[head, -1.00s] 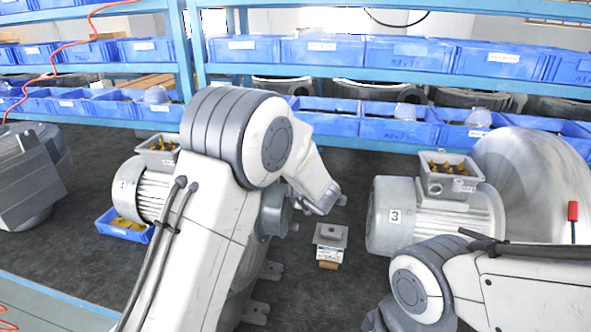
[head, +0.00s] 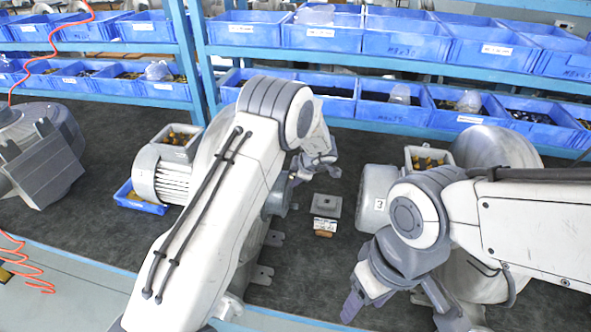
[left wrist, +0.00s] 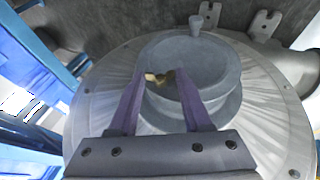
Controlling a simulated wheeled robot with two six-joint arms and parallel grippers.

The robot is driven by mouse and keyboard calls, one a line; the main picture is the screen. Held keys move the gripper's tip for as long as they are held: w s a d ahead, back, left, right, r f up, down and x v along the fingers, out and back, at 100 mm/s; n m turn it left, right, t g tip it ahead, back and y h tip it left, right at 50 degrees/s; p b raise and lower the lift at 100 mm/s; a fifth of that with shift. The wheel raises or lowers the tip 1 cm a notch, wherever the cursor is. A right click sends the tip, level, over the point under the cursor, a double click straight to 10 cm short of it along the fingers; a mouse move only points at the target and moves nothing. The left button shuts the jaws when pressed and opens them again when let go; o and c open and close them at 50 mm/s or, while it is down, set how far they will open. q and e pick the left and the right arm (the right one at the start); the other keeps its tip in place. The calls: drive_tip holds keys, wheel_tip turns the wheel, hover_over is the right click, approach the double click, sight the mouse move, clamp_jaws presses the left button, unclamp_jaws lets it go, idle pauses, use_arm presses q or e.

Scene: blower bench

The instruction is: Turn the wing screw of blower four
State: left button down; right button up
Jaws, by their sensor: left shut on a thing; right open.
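In the left wrist view, a small brass wing screw (left wrist: 160,78) sits in front of a round grey hub (left wrist: 195,65) on a wide metal blower casing (left wrist: 95,95). My left gripper (left wrist: 158,80) is shut on the wing screw, its two purple fingers at either side. In the head view my left gripper (head: 316,168) is at the end of the arm, over the blower whose motor (head: 160,177) shows left of the arm. My arm hides most of that blower, and I can read no number four. My right gripper (head: 396,312) is open and empty at the front right.
A blower marked 3 (head: 377,200) stands on the right, partly behind my right arm. A small grey block with a label (head: 326,207) lies between the blowers. Blue bins (head: 407,43) line the rear shelves. A grey machine (head: 38,160) stands at the left.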

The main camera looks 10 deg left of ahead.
use_arm(q)
drive_tip(key=shift+g+p, duration=0.3)
idle(0.4)
drive_tip(key=shift+c, duration=1.7)
unclamp_jaws()
drive_tip(key=shift+f, duration=0.1)
drive_tip(key=b+v, duration=0.3)
drive_tip(key=v, duration=0.7)
drive_tip(key=shift+r+b, duration=0.25)
drive_tip(key=shift+b, duration=0.05)
